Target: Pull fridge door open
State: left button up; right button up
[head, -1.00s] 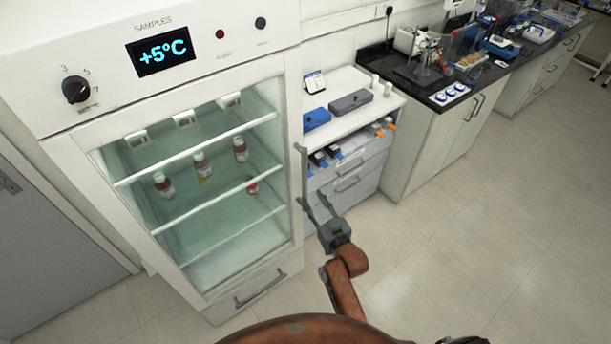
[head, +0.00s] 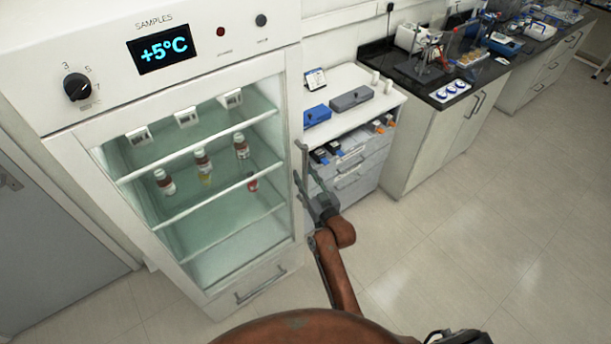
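The white fridge fills the left side of the head view. Its glass door (head: 225,245) is shut, and the door's upright grey handle (head: 304,158) is at its right edge. My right gripper (head: 305,177) is at the lower part of the handle. Its two fingers point up, apart, one on each side of the bar; whether they touch it I cannot tell. Behind the glass, several small bottles (head: 202,161) stand on the shelves. My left gripper is not in view.
A low drawer unit (head: 350,170) stands close to the right of the fridge, with a blue box (head: 317,115) and a grey box (head: 351,98) on top. A black counter (head: 425,88) lies beyond. The floor (head: 470,240) in front is clear.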

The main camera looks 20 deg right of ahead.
jog(key=shift+c, duration=0.4)
grip_shut()
